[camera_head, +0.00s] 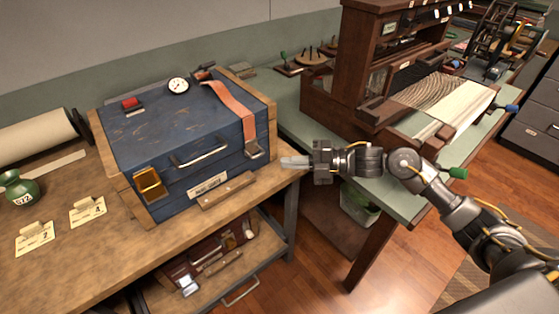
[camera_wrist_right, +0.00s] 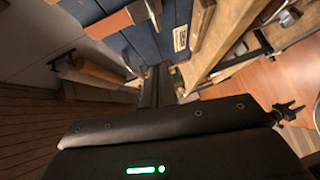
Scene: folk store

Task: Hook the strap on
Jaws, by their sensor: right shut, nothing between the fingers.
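A blue chest (camera_head: 180,140) in a wooden frame stands on the workbench. An orange-red strap (camera_head: 236,106) runs over its lid from the back and hangs down the right part of the front, with a metal end piece (camera_head: 254,150) at its lower end. The strap also shows in the right wrist view (camera_wrist_right: 113,22). A brass catch (camera_head: 149,184) sits on the chest's front left. My right gripper (camera_head: 283,161) is shut and empty, just right of the strap's end and apart from it by the chest's front right corner. My left gripper is out of view.
A gauge (camera_head: 178,86) and a red block (camera_head: 131,103) rest on the lid. A green vase (camera_head: 20,188) and numbered cards (camera_head: 87,210) stand at left. A wooden loom-like cabinet (camera_head: 365,60) stands on the green-topped table at right. An open drawer (camera_head: 215,270) juts out below the bench.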

